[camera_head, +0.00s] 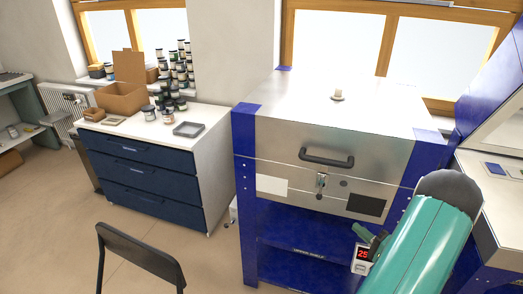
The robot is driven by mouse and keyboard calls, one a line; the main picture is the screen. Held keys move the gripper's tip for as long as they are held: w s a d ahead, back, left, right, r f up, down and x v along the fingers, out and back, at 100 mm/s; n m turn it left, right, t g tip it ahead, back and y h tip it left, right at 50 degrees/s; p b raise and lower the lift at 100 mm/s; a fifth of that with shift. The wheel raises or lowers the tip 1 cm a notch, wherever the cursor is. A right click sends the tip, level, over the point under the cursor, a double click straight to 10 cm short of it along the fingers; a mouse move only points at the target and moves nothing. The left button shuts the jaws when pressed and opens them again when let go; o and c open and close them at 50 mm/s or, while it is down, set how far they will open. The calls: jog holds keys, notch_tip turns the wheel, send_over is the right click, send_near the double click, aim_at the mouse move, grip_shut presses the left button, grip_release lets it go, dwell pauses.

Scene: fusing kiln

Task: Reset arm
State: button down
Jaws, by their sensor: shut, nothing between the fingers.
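A teal link of my arm with a dark grey rounded cap rises at the lower right, in front of the kiln's right side. A small dark green part (370,240) shows just left of it; I cannot tell what it is. I cannot make out my gripper's fingers in this view. The fusing kiln (290,145) stands right of centre, with a steel body, blue corner posts and a dark handle (327,158) on its front. Its lid is down.
A small controller with a red display (363,256) is by the kiln's lower right, partly hidden by my arm. A blue drawer cabinet (145,178) holds jars, a cardboard box (121,97) and a grey tray (188,129). A dark chair (140,255) stands in front. Open floor lies left.

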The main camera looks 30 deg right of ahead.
jog(key=w+a+r+n+g+y, duration=0.4)
jog(key=w+a+r+y, duration=0.1)
jog(key=a, duration=0.5)
jog(key=w+a+r+n+g+y, duration=0.35)
jog(key=w+a+r, duration=0.2)
jog(key=a, duration=0.35)
jog(key=s+a+r+n+g, duration=0.1)
jog(key=a+r+n+g, duration=0.2)
jog(key=a, duration=0.4)
jog(key=a+r+n+g, duration=0.1)
jog(key=a+r+g, duration=0.1)
jog(key=a+g, duration=0.35)
jog(key=s+a+r+n+t+h, duration=0.1)
jog(key=s+a+r+n+h, duration=0.1)
jog(key=s+a+r+h, duration=0.2)
jog(key=s+a+r+n+t+h, duration=0.1)
jog(key=s+a+r+n+h, duration=0.2)
jog(key=s+a+r+h, duration=0.2)
jog(key=a, duration=0.3)
jog(key=shift+a+t, duration=0.3)
jog(key=shift+t, duration=0.1)
jog(key=shift+h, duration=0.25)
